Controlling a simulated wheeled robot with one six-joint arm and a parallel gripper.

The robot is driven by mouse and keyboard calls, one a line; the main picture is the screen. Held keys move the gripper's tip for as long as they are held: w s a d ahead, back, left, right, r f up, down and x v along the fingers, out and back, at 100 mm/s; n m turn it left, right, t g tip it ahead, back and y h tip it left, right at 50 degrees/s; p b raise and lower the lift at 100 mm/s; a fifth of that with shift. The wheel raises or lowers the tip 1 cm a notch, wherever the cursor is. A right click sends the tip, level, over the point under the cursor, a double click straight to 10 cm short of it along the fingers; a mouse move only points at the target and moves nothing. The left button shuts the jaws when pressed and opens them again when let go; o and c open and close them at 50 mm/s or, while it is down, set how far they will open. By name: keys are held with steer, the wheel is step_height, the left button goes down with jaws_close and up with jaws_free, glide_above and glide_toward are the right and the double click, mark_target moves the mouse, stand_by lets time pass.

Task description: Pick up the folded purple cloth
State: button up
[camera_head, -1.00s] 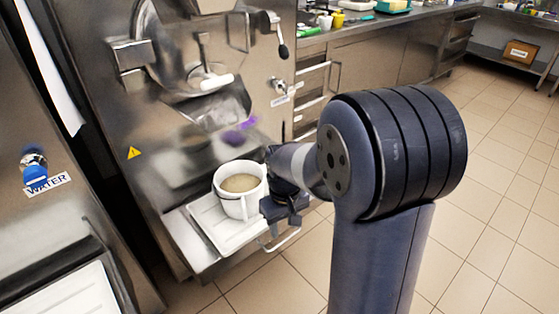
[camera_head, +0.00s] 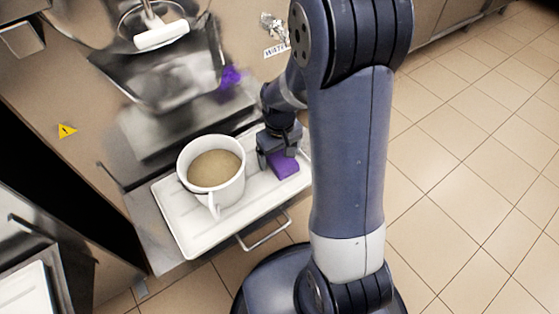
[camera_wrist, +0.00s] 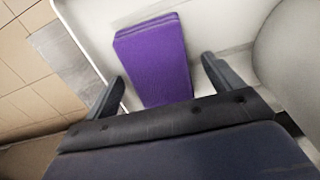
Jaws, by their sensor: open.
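The folded purple cloth (camera_head: 284,166) lies on the white tray (camera_head: 182,232), near its right end. My gripper (camera_head: 279,150) is right above the cloth and hides part of it in the head view. In the wrist view the cloth (camera_wrist: 155,60) lies between the two fingers of my gripper (camera_wrist: 160,80), which are open and apart from it at the sides. The near end of the cloth is hidden behind the gripper body. I cannot tell how high the fingertips are above the tray.
A white mug-shaped container (camera_head: 213,172) with beige contents stands on the tray just left of my gripper; its side shows in the wrist view (camera_wrist: 295,45). The freezer's metal chute (camera_head: 165,80) overhangs behind. A drawer handle (camera_head: 265,232) sticks out below the tray.

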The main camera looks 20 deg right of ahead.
mark_target(279, 156)
steer(key=shift+f, duration=0.2)
steer(key=c, duration=1.1)
steer(key=shift+o, duration=0.2)
step_height(279, 156, up, 10)
steer(key=p, duration=0.3)
